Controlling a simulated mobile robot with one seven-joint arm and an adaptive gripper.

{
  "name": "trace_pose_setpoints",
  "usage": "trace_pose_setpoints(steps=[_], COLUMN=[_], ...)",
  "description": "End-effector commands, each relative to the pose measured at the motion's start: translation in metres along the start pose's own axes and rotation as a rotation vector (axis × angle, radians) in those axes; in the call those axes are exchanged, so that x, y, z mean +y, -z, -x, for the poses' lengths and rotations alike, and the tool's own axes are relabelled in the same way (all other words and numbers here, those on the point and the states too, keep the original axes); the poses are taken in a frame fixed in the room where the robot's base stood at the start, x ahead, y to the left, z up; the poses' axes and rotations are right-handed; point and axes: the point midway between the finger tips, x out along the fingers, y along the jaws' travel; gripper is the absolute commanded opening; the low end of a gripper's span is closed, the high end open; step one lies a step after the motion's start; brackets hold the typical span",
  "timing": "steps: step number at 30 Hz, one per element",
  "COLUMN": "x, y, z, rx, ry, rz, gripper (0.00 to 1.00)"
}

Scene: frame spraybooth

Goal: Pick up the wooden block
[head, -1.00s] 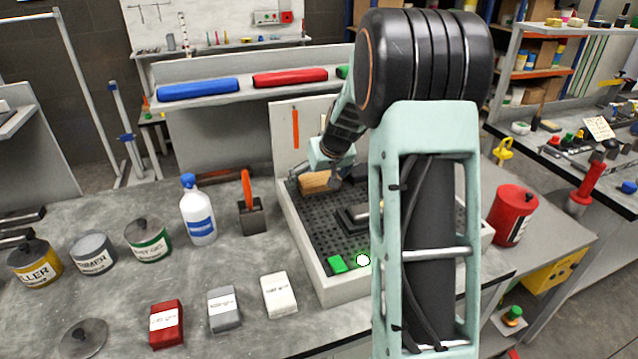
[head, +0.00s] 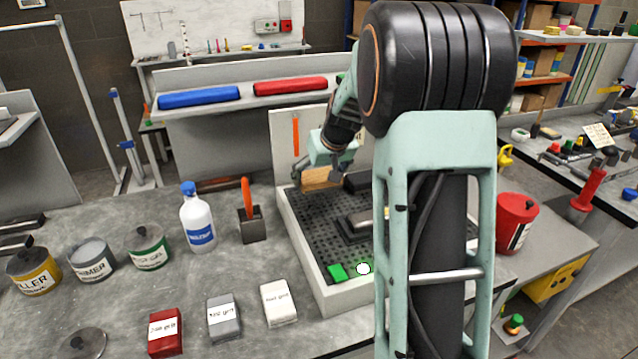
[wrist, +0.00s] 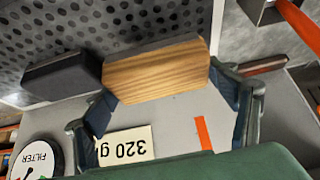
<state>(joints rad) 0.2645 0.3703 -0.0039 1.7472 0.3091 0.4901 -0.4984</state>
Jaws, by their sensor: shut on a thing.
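The wooden block (head: 320,180) is light brown with visible grain. My gripper (head: 322,173) is shut on it, with one finger at each end, at the back of the perforated grey tray (head: 303,232). In the wrist view the block (wrist: 155,70) lies between the two dark fingers of my gripper (wrist: 168,88). The block looks slightly above the tray floor, though the gap is hard to judge.
A dark block (wrist: 62,78) sits close beside the wooden block. A grey sanding tool (head: 358,225) and a green piece (head: 337,271) are in the tray. A white bottle (head: 198,217) and a holder with an orange handle (head: 250,222) stand left of it.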

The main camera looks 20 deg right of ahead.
Motion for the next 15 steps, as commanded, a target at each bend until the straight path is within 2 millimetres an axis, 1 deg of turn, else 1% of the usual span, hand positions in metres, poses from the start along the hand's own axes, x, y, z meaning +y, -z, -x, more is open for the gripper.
trace_pose_setpoints(steps=[1, 7, 15], x=[-0.001, -0.007, -0.016], y=[0.0, -0.005, -0.034], z=[0.012, 0.059, 0.102], rx=[0.006, 0.007, 0.005], ry=[-0.002, -0.003, -0.002], rz=[0.0, 0.0, 0.0], gripper=[0.54, 0.54, 0.54])
